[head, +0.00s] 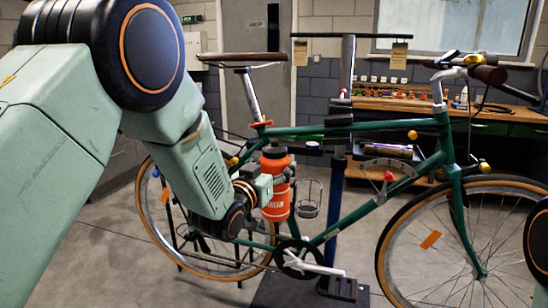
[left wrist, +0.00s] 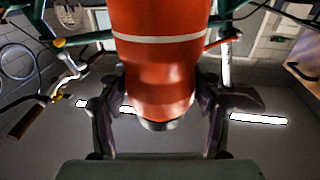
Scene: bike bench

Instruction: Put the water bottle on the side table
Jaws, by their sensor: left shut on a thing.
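The water bottle (head: 275,187) is orange-red with a dark cap and stands upright in the head view, in front of the green bicycle (head: 340,130). My left gripper (head: 266,190) is shut on it from the left. In the left wrist view the bottle (left wrist: 165,60) fills the upper middle, with a finger of my left gripper (left wrist: 160,108) on each side. A wire bottle cage (head: 308,198) shows just right of the bottle and looks empty. I cannot pick out a side table in either view. My right gripper is not in view.
The bicycle hangs on a repair stand (head: 341,170) with a dark base. A wooden workbench (head: 500,112) with tools stands behind at the right. Grey floor (head: 110,235) lies open at the left. The bicycle's frame and wheels are close around the bottle.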

